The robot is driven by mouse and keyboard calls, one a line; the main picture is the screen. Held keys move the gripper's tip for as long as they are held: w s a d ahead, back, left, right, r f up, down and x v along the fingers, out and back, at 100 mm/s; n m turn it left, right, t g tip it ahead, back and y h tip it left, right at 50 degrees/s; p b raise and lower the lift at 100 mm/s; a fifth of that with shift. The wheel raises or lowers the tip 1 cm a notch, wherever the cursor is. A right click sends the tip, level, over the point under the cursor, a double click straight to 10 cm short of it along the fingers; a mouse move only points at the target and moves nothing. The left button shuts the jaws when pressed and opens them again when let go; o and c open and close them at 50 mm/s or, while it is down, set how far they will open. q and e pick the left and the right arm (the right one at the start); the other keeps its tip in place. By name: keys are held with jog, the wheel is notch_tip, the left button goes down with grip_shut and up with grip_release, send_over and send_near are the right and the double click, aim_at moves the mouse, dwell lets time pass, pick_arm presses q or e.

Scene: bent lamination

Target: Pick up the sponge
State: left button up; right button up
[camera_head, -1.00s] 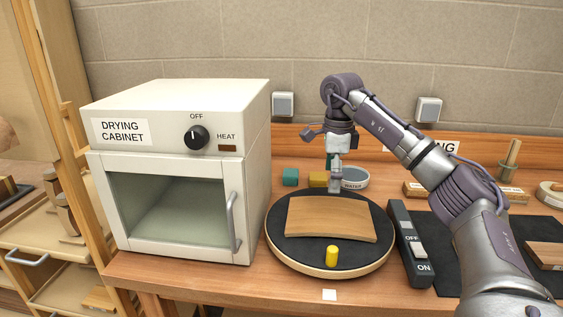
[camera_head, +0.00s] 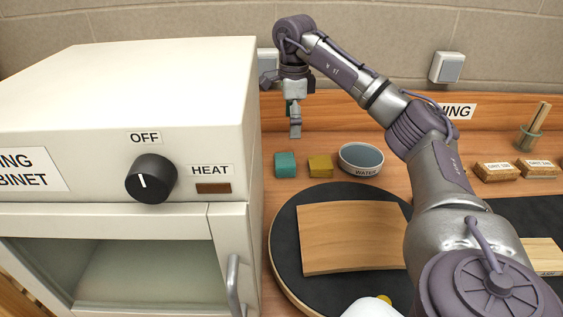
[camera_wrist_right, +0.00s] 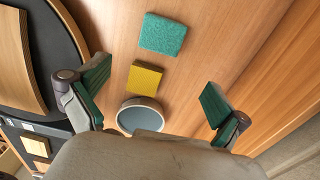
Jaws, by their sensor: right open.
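Two small sponge-like blocks lie on the wooden bench between the cabinet and the water bowl. One is a teal block (camera_head: 285,165), also in the right wrist view (camera_wrist_right: 163,35); the other is a yellow block (camera_head: 320,166), also in that view (camera_wrist_right: 145,77). I cannot tell for sure which is the sponge. My right gripper (camera_head: 295,128) is open and empty, pointing down above the bench near the teal block. In the right wrist view its green-padded fingers (camera_wrist_right: 157,92) stand wide apart, with both blocks seen beyond them. My left gripper is not in view.
The drying cabinet (camera_head: 232,110) stands close on the left. A bowl labelled WATER (camera_head: 361,170) sits right of the yellow block. A black turntable (camera_head: 287,250) with a curved wooden sheet (camera_head: 350,238) is in front. Grit blocks (camera_head: 497,172) lie at right.

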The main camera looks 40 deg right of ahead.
send_over(289, 159)
jog(key=f, duration=0.5)
jog(key=shift+s+d, duration=0.25)
jog(key=shift+d, duration=0.15)
jog(key=shift+w+a+f+p, duration=0.1)
jog(key=shift+f, duration=0.95)
jog(key=shift+w+a+f+p, duration=0.1)
jog(key=shift+a+f+p, duration=0.05)
jog(key=shift+f, duration=0.95)
jog(key=shift+w+a+f+p, duration=0.1)
jog(key=shift+f, duration=0.95)
jog(key=c, duration=1)
